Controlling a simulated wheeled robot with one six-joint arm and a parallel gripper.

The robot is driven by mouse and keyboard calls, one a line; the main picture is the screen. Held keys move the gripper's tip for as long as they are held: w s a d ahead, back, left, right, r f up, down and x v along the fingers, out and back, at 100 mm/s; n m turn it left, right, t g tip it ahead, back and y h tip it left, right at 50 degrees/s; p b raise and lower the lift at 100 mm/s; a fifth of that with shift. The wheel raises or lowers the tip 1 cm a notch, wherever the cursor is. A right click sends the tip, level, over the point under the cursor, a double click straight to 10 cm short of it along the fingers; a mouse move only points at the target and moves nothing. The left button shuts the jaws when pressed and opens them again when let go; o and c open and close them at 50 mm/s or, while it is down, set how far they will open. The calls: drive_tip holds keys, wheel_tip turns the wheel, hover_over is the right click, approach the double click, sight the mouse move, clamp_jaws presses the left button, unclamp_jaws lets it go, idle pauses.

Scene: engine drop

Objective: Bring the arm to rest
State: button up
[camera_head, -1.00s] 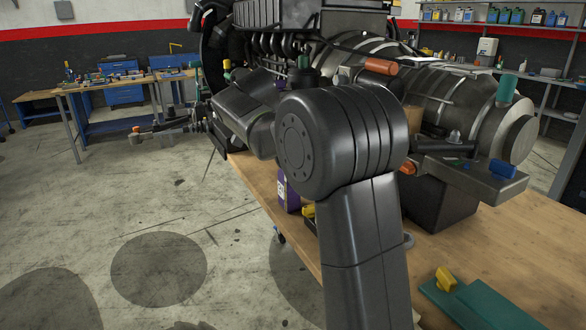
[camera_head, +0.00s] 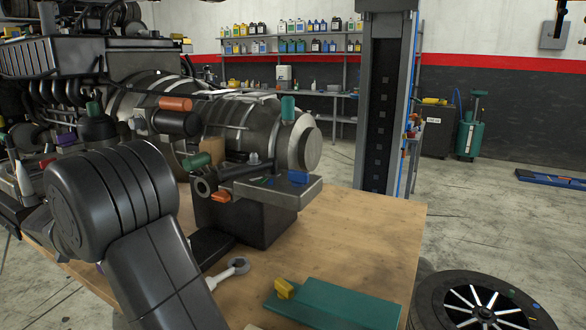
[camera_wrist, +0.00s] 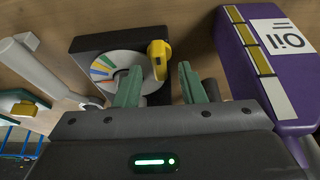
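My arm (camera_head: 110,205) rises from the bottom of the head view at the left and bends at a large dark joint. My gripper is hidden in the head view. In the wrist view my gripper (camera_wrist: 160,84) is open, its two green fingers apart with nothing held between them. Just beyond the fingers lies a black case (camera_wrist: 92,52) with a coloured disc (camera_wrist: 122,68) and a yellow knob (camera_wrist: 157,58). A purple oil bottle (camera_wrist: 245,75) lies close to the right of the fingers. A grey-white tool (camera_wrist: 42,68) is at the left.
A large engine (camera_head: 155,100) fills the wooden table's (camera_head: 350,235) back left. A green case (camera_head: 335,303) with a yellow knob and a ring-ended tool (camera_head: 230,270) lie on the table's front. A grey post (camera_head: 385,110) stands behind; a wheel (camera_head: 480,303) lies at right.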

drive_tip(key=shift+w+d+f, duration=0.1)
drive_tip(key=shift+w+f, duration=0.1)
drive_tip(key=shift+f, duration=0.35)
